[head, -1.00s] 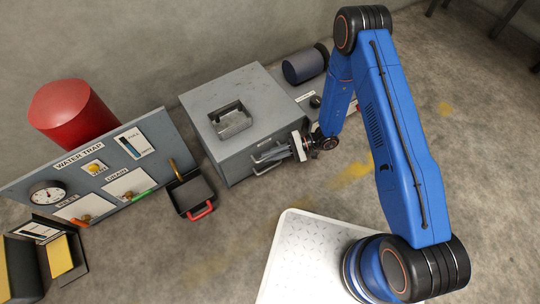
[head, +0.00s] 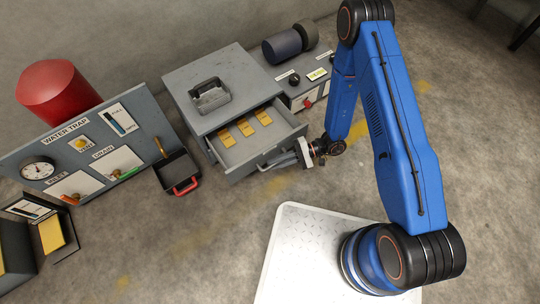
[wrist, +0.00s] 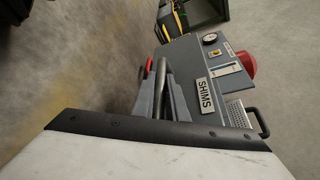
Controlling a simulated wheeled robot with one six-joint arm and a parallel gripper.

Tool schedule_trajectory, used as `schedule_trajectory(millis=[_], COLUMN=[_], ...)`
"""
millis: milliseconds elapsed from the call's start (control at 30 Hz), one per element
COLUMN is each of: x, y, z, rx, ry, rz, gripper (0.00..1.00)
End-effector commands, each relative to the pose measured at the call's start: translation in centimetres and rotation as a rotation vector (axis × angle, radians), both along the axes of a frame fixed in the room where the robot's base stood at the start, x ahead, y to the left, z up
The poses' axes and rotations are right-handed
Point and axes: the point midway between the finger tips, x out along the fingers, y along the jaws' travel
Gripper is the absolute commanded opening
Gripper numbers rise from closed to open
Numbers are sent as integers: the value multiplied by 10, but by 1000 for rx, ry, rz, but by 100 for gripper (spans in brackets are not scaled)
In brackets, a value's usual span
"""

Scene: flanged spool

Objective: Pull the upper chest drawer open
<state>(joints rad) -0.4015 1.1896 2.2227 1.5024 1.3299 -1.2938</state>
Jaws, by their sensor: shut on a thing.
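The grey chest (head: 222,85) stands in the middle of the head view. Its upper drawer (head: 262,160) is pulled well out, and several yellow pieces (head: 245,127) lie inside. My gripper (head: 298,157) is at the drawer front, shut on the bar handle (head: 278,163). In the wrist view the handle (wrist: 160,85) shows between the gripper fingers, and the drawer front (wrist: 208,95) carries a "SHIMS" label. Part of the handle is hidden by my gripper.
A grey open-topped tray (head: 210,95) sits on the chest. A black bin with a red handle (head: 184,186) stands left of the drawer, beside the water trap panel (head: 90,155). A control box (head: 310,85) stands right of the chest. The floor in front is clear.

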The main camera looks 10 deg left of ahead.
Motion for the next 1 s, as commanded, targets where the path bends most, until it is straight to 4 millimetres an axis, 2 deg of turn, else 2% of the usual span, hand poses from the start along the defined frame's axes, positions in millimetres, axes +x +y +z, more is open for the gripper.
schedule_trajectory(millis=[100, 300, 800, 833, 900, 1000], x=[-12, -25, -29, -29, -29, -29], y=[-15, -30, -35, -35, -35, -35], z=[0, 0, 0, 0, 0, 0], rx=[-1, -1, 0, 0, 0, 0], ry=[2, 0, -3, -3, -2, -1], rz=[-2, -1, -1, -1, -1, -1], gripper=[0, 0, 0, 15, 31, 31])
